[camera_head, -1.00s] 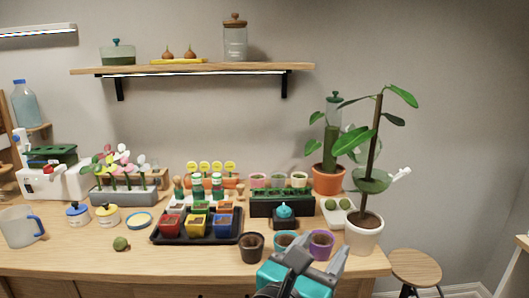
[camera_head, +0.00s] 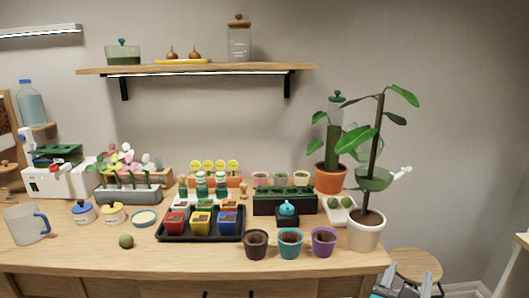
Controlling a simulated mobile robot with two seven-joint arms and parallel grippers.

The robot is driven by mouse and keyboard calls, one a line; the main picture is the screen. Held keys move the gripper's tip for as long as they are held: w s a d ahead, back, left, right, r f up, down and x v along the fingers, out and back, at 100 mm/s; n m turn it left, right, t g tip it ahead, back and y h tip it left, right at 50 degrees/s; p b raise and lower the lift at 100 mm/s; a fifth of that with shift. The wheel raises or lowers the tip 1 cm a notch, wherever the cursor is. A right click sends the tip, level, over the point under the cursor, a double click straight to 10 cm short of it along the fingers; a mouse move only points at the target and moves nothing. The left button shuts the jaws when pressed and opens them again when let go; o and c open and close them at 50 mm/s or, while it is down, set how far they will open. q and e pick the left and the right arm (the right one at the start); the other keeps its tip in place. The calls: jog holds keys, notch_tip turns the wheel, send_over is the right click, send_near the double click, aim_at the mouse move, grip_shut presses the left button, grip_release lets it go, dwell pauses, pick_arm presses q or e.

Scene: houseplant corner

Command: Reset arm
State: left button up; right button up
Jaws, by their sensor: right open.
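My right gripper (camera_head: 417,279) shows only in part at the bottom right edge of the head view. Its two grey fingers stand apart with nothing between them, so it is open and empty. It is below and to the right of the table's front right corner, in front of the wooden stool. The rest of my right arm is cut off by the frame. My left gripper is not in view.
A wooden table (camera_head: 190,261) carries dark, teal (camera_head: 290,243) and purple (camera_head: 323,242) pots near its front edge. A black tray (camera_head: 180,236) holds coloured pots. A white-potted plant (camera_head: 366,232) stands at the right end. A stool (camera_head: 418,264) is beside the table.

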jog(key=s+f+m+g+y, duration=0.25)
jog(key=f+m+y, duration=0.2)
jog(key=f, duration=0.45)
jog(key=s+f+m+g+y, duration=0.2)
jog(key=s+f+m+y, duration=0.25)
jog(key=f, duration=0.45)
jog(key=s+d+f+m+y, duration=0.1)
jog(key=s+f+m+y, duration=0.35)
jog(key=s+m, duration=0.7)
jog(key=w+a+m, duration=0.3)
jog(key=a+m, duration=0.4)
jog(key=a, duration=0.2)
jog(key=shift+a+f, duration=0.15)
jog(key=shift+a, duration=0.2)
jog(key=shift+m+h, duration=0.25)
